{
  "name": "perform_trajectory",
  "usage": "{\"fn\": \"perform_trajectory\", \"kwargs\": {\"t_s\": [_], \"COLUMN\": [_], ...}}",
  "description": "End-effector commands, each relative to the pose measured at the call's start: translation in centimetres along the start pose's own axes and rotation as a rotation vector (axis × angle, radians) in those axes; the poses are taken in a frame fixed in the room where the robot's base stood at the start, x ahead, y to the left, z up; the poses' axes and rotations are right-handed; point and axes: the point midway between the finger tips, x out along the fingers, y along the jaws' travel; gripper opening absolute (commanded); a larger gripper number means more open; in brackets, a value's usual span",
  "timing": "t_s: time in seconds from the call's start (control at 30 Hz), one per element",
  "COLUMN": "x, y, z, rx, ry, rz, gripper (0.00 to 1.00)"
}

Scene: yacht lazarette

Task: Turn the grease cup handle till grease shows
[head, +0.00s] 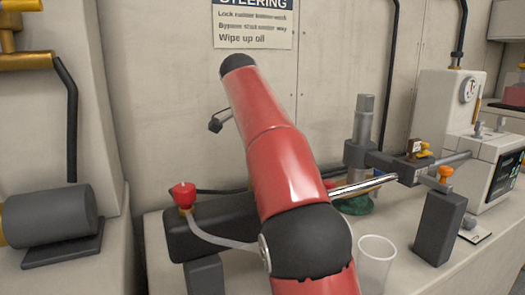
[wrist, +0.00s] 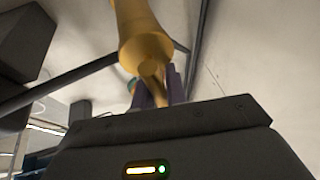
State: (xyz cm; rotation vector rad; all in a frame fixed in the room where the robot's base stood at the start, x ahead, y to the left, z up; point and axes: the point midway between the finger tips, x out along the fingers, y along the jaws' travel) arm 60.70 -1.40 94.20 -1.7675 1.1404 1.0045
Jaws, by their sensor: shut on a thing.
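In the wrist view a yellow-brass cup-like fitting (wrist: 146,48) fills the upper middle, with a narrow stem at its lower end that I take as the grease cup handle (wrist: 151,72). My gripper (wrist: 159,88) has its purple fingers shut around this lower brass part. The fingertips are partly hidden behind the brass and the dark gripper body. No grease can be made out. In the head view my red arm crosses the middle, and my gripper is not visible. Small brass parts (head: 424,150) sit on a dark bar at the right; I cannot tell if they are the same fitting.
A clear cup (head: 375,262) stands on the pale bench near my arm. A red-capped part (head: 183,194) is at left, a dark grey post (head: 438,228) at right. A white machine (head: 492,165) stands farther right. In the wrist view a dark bar (wrist: 60,80) runs close by.

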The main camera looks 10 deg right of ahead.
Motion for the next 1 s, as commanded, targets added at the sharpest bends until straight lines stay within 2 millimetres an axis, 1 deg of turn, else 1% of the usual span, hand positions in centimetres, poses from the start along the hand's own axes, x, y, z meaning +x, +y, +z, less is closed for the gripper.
{"fn": "perform_trajectory", "kwargs": {"t_s": [0.13,0.4,0.43,0.57,0.87,1.0], "x": [-0.03,-0.06,-0.06,-0.05,-0.11,-0.78], "y": [-0.01,0.0,0.0,0.02,0.04,-0.07], "z": [0.04,0.03,0.03,0.02,-0.01,-0.04], "rx": [0.07,0.074,0.074,0.073,0.073,0.073], "ry": [0.015,0.015,0.015,0.015,0.015,0.016], "rz": [0.025,0.025,0.025,0.026,0.027,0.025], "gripper": [0.0,0.0,0.18,0.34,0.34,0.34]}}
